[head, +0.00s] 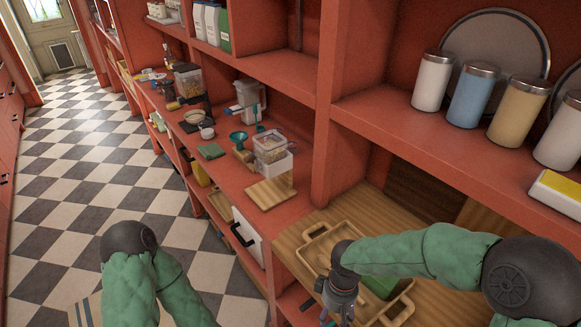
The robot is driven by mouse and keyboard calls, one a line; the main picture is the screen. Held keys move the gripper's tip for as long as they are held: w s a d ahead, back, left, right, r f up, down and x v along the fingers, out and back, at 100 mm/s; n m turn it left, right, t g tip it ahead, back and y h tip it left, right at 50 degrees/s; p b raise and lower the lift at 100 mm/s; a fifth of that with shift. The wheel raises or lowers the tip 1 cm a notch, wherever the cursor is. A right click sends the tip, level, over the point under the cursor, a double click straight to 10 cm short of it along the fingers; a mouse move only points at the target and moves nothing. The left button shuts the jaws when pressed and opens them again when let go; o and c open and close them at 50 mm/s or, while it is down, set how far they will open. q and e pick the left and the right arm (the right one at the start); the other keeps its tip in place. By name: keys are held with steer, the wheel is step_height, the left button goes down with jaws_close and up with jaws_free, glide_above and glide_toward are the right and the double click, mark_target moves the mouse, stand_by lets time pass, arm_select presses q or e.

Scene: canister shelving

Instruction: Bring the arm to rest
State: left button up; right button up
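My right arm, in a green quilted sleeve, reaches from the lower right over the wooden counter. Its gripper (338,305) points down beside a wooden tray (317,243), near the tray's left side. The fingertips are small and partly cut by the bottom edge, so I cannot tell if they are open or shut. My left arm, also green-sleeved, is bent at the lower left; its gripper is out of view. Several canisters with metal lids stand upright in a row on the upper right shelf: white (433,82), blue (472,95), tan (517,112) and another white (560,135).
A green item (381,284) lies in the tray, partly hidden by my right arm. A red upright (335,110) divides the shelving. Clear bins (270,150), a wooden board (268,192) and a blue funnel (238,137) stand left of it. The checkered floor (90,170) is open at left.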

steer(key=s+f+m+y+b, duration=0.1)
steer(key=s+f+m+b, duration=0.1)
steer(key=f, duration=0.8)
steer(key=s+a+f+m+t+y+b, duration=0.1)
steer(key=s+f+m+b, duration=0.2)
steer(key=f, duration=0.7)
steer(key=s+f+m+t+y+b, duration=0.1)
steer(key=s+f+m+b, duration=0.1)
steer(key=f, duration=0.8)
steer(key=shift+s+a+f+m+b, duration=0.15)
steer(key=shift+s+a+m+b, duration=0.2)
steer(key=shift+m+b, duration=0.45)
